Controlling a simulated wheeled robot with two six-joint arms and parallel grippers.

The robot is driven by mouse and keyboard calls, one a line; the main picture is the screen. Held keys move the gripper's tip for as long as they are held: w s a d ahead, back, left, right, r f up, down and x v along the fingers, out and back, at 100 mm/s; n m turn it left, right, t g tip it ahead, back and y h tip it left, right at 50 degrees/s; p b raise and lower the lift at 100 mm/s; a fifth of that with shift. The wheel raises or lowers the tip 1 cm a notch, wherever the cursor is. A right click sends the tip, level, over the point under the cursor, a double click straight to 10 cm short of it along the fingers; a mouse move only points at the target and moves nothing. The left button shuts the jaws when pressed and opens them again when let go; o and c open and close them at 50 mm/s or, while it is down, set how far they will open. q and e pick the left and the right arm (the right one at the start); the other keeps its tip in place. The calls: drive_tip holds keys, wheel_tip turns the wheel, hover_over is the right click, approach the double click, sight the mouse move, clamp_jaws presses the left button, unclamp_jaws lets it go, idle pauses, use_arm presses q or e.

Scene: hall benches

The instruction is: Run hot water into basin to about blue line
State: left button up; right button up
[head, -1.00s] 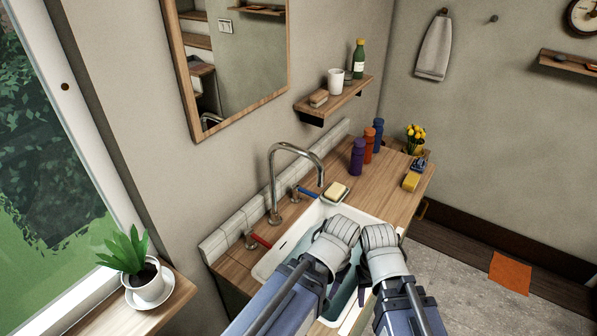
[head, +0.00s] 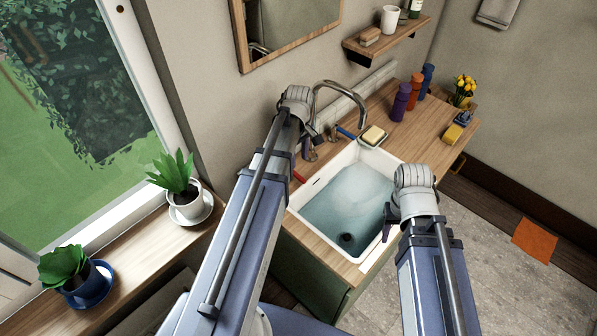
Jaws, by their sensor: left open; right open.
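The white basin (head: 313,188) is set in the wooden counter and holds clear bluish water (head: 335,213); a dark drain shows through it. I cannot make out a blue line. The curved metal spout (head: 340,84) arches over the basin's back; I cannot tell whether water runs from it. The red tap handle (head: 299,177) is at the back left, partly hidden by my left arm. The blue tap handle (head: 346,132) is right of the spout's base. My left gripper (head: 309,147) is open, above the back rim between the handles. My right gripper (head: 389,222) is open at the basin's right rim.
A soap dish with yellow soap (head: 374,135) sits at the basin's back right corner. Purple (head: 401,101), orange and blue bottles stand behind it. A yellow sponge (head: 453,134) lies on the right. Potted plants (head: 186,205) stand on the left sill.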

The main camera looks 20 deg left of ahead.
sight(299, 176)
use_arm(q)
drive_tip(key=shift+f+b, duration=3.8)
drive_tip(key=shift+f, duration=0.1)
clamp_jaws()
